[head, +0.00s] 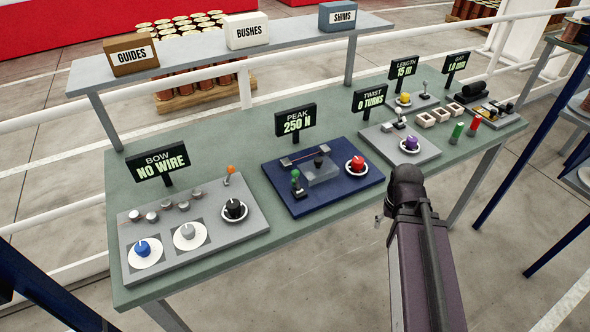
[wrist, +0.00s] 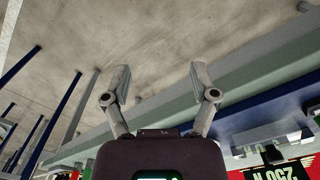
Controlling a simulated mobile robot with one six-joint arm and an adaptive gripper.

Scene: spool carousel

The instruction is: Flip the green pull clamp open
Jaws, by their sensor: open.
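The green pull clamp (head: 295,180) has a green-tipped handle on a dark base. It stands at the left front of the blue pull-test plate (head: 325,195), in the head view. The handle looks roughly upright; I cannot tell how the jaw under it sits. The clamp cannot be made out in the wrist view. My gripper (wrist: 160,78) is open and empty, with its two fingers apart over floor and the bench edge. In the head view my arm stands at the bench's front edge, right of the blue plate, apart from the clamp.
The blue plate also carries a red knob (head: 355,164) and a clear cover (head: 322,170). A grey panel with knobs (head: 190,236) is on the left, a twist panel (head: 425,150) on the right. The PEAK sign (head: 296,121) stands behind. Open floor lies in front.

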